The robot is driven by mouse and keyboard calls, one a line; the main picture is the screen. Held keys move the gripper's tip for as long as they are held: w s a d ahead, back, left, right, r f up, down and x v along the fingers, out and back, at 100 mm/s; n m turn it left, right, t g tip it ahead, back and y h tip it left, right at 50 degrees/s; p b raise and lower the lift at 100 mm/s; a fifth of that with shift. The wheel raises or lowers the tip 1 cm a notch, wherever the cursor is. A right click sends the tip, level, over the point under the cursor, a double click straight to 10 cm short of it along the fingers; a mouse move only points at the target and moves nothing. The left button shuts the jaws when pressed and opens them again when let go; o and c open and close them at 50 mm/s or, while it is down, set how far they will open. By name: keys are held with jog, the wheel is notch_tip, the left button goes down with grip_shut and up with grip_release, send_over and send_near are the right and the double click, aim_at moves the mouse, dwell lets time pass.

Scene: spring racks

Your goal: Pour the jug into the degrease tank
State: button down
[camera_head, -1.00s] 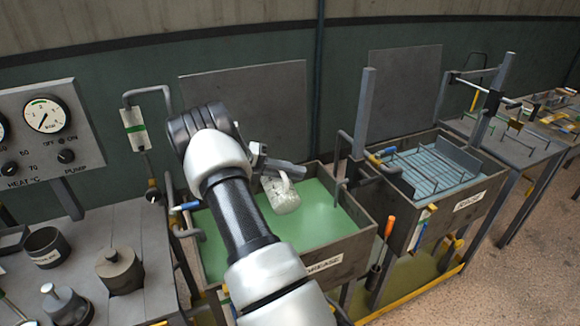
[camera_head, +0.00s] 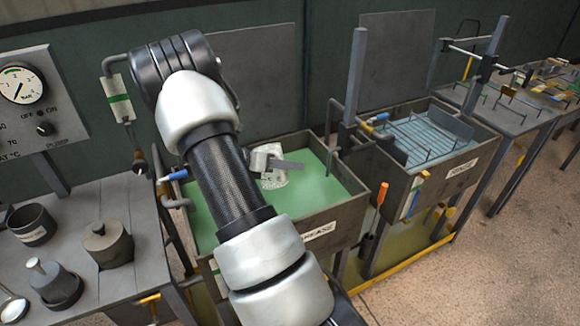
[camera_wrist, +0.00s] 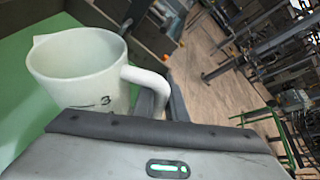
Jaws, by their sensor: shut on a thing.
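The white jug (camera_wrist: 85,75) is held by its handle in my gripper (camera_wrist: 155,100), and its open mouth and spout show in the wrist view. In the head view the jug (camera_head: 274,179) is over the green liquid of the degrease tank (camera_head: 345,222), partly hidden by my gripper (camera_head: 280,163). The jug looks tilted there. I see no stream leaving it, and its inside looks empty in the wrist view, though the bottom is not fully visible. My arm hides the left part of the tank.
The rinse tank (camera_head: 463,165) with a wire rack stands to the right. A gauge panel (camera_head: 40,100) and a bench with several metal pots (camera_head: 107,243) are at left. An orange-handled tool (camera_head: 381,195) hangs between the tanks. A grey upright post (camera_head: 356,75) rises behind.

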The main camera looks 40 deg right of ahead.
jog(key=f+m+t+b, duration=0.1)
jog(key=b, duration=0.3)
jog(key=f+m+b, duration=0.1)
jog(key=f+b, duration=0.1)
jog(key=b, duration=0.2)
jog(key=w+f+m+t+h+b, duration=0.1)
jog(key=f+b, duration=0.1)
jog(key=b, duration=0.2)
jog(key=shift+w+d+f+m+t, duration=0.1)
jog(key=shift+d+f+m+t, duration=0.1)
jog(key=shift+m+t, duration=0.1)
dwell(0.7)
